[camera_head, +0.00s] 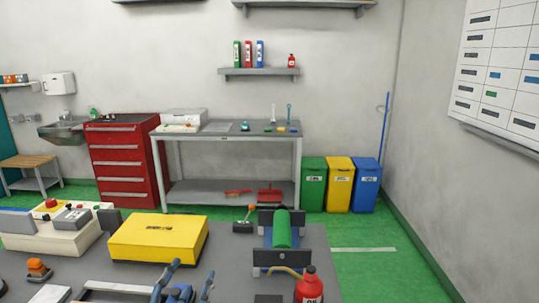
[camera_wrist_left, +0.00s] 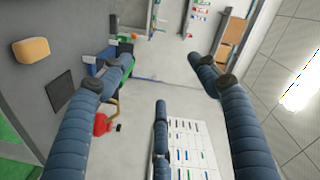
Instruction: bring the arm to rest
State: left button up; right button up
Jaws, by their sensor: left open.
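My left gripper (camera_head: 183,280) shows at the bottom of the head view, its dark blue fingers over the front of the grey worktop (camera_head: 222,262). In the left wrist view the gripper (camera_wrist_left: 160,75) has its fingers spread wide, with nothing held between them. A third finger rises from the bottom middle of that view. My right gripper is in neither view.
On the worktop are a yellow case (camera_head: 160,240), a green roll (camera_head: 282,230) between dark plates, a red oil can (camera_head: 309,288), a cream control box (camera_head: 58,232) and an orange-topped part (camera_head: 38,268). Bins (camera_head: 340,185) and a workbench (camera_head: 225,133) stand behind.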

pick_arm(q)
jog(key=s+a+f+n+g+y, duration=0.1)
jog(key=s+a+f+n+g, duration=0.2)
jog(key=s+f, duration=0.4)
jog(key=s+a+f+n+g+y, duration=0.1)
jog(key=s+f+n+g, duration=0.25)
jog(key=f, duration=0.55)
jog(key=s+d+f+n+g+h, duration=0.1)
jog(key=s+f+g, duration=0.3)
jog(key=s, duration=0.5)
jog(key=s+f+n+g, duration=0.1)
jog(key=s+f+g, duration=0.3)
jog(key=s, duration=0.5)
notch_tip(320, 180, down, 22)
jog(key=s+p, duration=0.2)
jog(key=p, duration=0.2)
jog(key=s+a+f+g+p, duration=0.2)
jog(key=s+f, duration=1.2)
jog(key=s, duration=0.3)
jog(key=shift+s+a+f+p, duration=0.3)
jog(key=shift+f+p, duration=0.1)
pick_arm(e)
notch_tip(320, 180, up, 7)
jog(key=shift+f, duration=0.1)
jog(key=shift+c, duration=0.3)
